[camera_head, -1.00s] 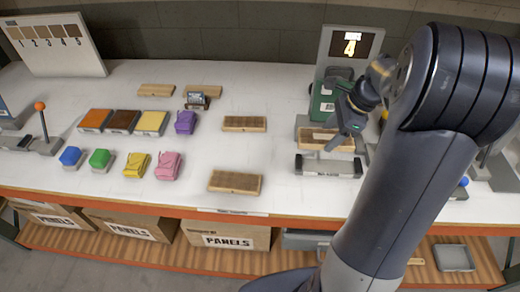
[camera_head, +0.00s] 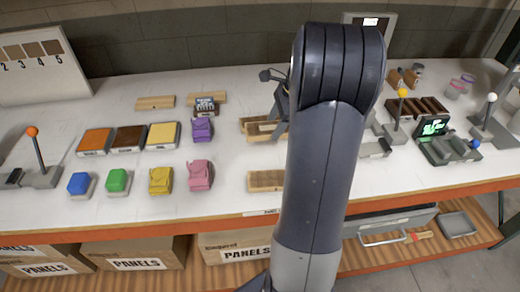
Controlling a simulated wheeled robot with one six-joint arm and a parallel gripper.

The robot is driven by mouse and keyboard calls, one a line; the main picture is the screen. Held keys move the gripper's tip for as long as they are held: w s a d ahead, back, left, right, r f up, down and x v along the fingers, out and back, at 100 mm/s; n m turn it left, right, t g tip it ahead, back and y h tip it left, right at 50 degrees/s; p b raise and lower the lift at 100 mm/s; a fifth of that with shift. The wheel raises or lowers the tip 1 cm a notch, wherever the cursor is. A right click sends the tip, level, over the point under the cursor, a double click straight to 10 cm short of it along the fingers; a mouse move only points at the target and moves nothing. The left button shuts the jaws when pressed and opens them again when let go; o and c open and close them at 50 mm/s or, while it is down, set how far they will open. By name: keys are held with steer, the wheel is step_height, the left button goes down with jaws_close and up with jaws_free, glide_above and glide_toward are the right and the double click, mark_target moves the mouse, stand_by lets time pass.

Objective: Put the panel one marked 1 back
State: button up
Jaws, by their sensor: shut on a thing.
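My gripper (camera_head: 279,108) is at the middle of the table, largely hidden behind my own arm. It appears shut on a light wooden panel (camera_head: 268,133), which overlaps another wooden panel (camera_head: 250,123) in the picture. Whether the two touch cannot be told. A third wooden panel (camera_head: 264,180) lies nearer the front edge. No mark 1 is readable on any panel.
Several coloured blocks and pads, such as the purple block (camera_head: 202,129), fill the left. Two wooden strips lie behind, one at the far left (camera_head: 155,102). A numbered sample board (camera_head: 40,72) stands at back left. Levers and a dark rack (camera_head: 415,108) stand right.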

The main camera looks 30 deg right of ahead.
mark_target(270, 152)
steer(key=shift+f, duration=4)
steer(key=shift+f, duration=0.1)
steer(key=o, duration=1.1)
steer(key=v, duration=1.2)
steer(key=shift+d, duration=0.1)
